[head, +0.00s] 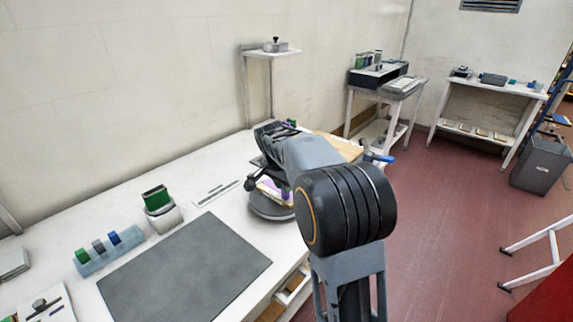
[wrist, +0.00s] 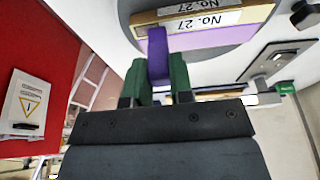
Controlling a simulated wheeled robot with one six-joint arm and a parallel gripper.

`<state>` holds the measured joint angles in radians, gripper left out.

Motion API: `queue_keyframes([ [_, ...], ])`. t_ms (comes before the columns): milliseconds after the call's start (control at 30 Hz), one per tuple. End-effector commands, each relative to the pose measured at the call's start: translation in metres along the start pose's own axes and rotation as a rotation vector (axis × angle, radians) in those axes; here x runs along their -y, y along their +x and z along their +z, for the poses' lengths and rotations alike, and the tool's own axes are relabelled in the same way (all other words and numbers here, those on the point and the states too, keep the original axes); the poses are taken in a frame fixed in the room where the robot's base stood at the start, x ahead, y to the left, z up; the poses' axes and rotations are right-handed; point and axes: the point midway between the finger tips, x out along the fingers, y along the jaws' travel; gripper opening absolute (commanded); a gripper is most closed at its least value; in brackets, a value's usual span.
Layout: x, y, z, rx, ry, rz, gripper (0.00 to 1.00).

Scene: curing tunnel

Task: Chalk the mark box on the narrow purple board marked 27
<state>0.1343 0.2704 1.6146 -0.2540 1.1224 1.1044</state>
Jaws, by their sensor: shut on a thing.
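My gripper (wrist: 158,72) has green fingers and is shut on a purple stick (wrist: 157,48), which may be the chalk. The stick's tip points at the left end of a white label reading "No. 27" (wrist: 205,26); I cannot tell if they touch. This label is on a board with a purple face (wrist: 228,44) below it. A second "No. 27" label (wrist: 185,6) shows on a tan edge beyond. In the head view, purple-edged boards (head: 273,191) are on a dark round stand (head: 270,208). My arm hides much of them and the gripper's tips there.
A grey mat (head: 185,272) lies on the white bench, with a white holder (head: 163,218) bearing a green block and a light-blue rack (head: 110,250) of coloured pieces to its left. A small raised shelf (head: 270,52) stands behind. Other tables (head: 487,88) are farther right.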

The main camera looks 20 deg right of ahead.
Motion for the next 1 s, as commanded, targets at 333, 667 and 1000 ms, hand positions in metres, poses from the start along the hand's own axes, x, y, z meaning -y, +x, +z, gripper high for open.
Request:
queue_keyframes([
  [333,0.002,-0.013,-0.002,-0.002,0.002,-0.001,0.0],
  [667,0.0,-0.041,-0.012,0.0,0.005,0.002,0.0],
  [1000,0.001,-0.069,-0.019,0.0,0.004,0.001,0.0],
])
